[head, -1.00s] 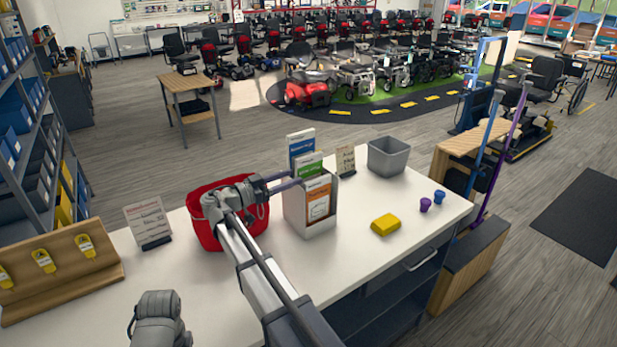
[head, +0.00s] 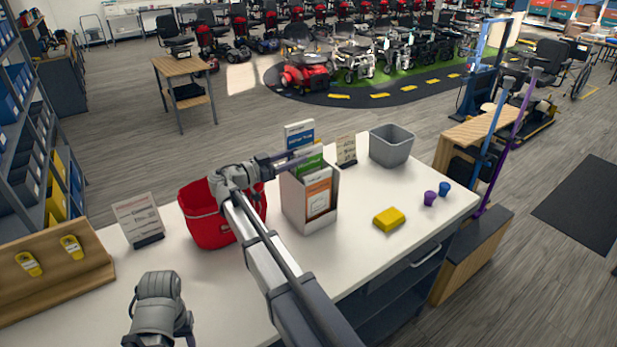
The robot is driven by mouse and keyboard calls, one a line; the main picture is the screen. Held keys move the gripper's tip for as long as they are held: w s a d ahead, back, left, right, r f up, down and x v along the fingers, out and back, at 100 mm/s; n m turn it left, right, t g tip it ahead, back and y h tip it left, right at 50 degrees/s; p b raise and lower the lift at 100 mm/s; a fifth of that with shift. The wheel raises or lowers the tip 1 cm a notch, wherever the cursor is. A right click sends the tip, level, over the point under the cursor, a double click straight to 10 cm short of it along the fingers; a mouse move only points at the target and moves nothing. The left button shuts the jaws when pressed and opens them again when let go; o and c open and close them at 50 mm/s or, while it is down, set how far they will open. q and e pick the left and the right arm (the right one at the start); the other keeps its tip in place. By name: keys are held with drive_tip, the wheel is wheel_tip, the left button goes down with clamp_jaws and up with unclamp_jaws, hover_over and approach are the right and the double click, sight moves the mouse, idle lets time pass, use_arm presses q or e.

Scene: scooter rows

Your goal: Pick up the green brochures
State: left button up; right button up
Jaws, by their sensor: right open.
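The green brochures (head: 309,163) stand in the middle tier of a pale brochure holder (head: 293,203) on the white counter. Blue brochures (head: 300,134) are behind them and orange-and-white ones (head: 318,192) in front. My right gripper (head: 294,158) is open, its dark fingers reaching from the left to the top of the green brochures and partly covering them. I cannot tell whether the fingers touch them. My left arm shows only as a grey link at the bottom left; its gripper is out of view.
A red basket (head: 208,222) is on the counter beneath my right forearm. A small sign (head: 346,150) and grey bin (head: 391,146) stand right of the holder. A yellow block (head: 389,219) and purple and blue cups lie farther right. A sign (head: 138,218) stands left.

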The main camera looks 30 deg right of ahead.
sight(322, 147)
drive_tip(key=shift+w+d, duration=0.2)
drive_tip(key=shift+d, duration=2.5)
drive_tip(key=shift+c, duration=0.2)
clamp_jaws()
